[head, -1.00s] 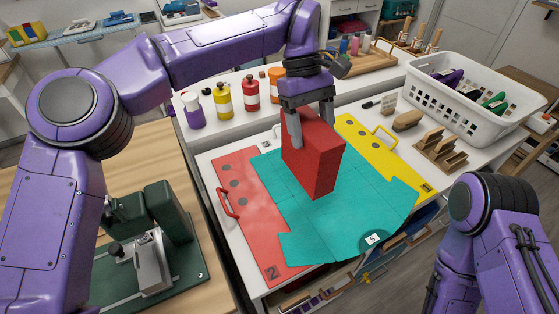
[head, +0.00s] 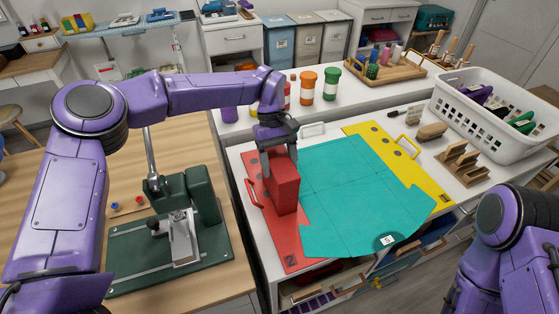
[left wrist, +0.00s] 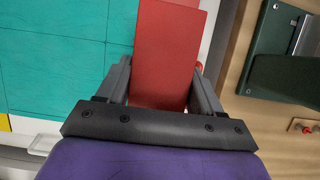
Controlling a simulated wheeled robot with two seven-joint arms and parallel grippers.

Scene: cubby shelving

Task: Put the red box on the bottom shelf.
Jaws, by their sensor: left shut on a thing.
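The red box (head: 286,188) is a plain upright block at the left part of the white worktop, over the red panel (head: 288,252). I cannot tell whether its base touches the panel. My left gripper (head: 279,158) points down and is shut on the upper part of the box, one finger on each side. In the left wrist view the box (left wrist: 168,45) sits between both fingers (left wrist: 160,78). The bottom shelf cannot be made out; only partial openings show under the worktop's front edge. My right arm shows at lower right, but its gripper is out of view.
A teal sheet (head: 360,190) and a yellow panel (head: 425,178) lie right of the box. Bottles, including an orange one (head: 308,88), stand behind. A white basket (head: 490,125) and wooden holder (head: 462,165) are at right. A green-based press (head: 170,250) stands on the left wooden table.

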